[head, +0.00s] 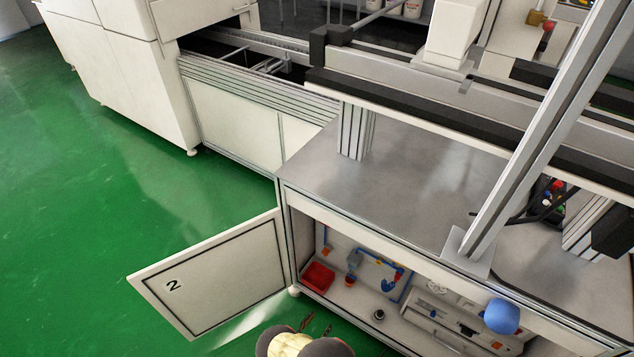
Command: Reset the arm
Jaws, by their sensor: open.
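A rounded dark and cream part (290,343), which looks like a piece of my own arm, shows at the bottom edge of the head view, left of centre.
A metal-topped workbench (410,185) carries a conveyor beam (430,105). Its cabinet door (215,285), marked 2, stands open to the left. Inside are a red bin (318,276) and blue tubing. A blue ball (501,316) shows at lower right. Green floor (90,220) at left is clear.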

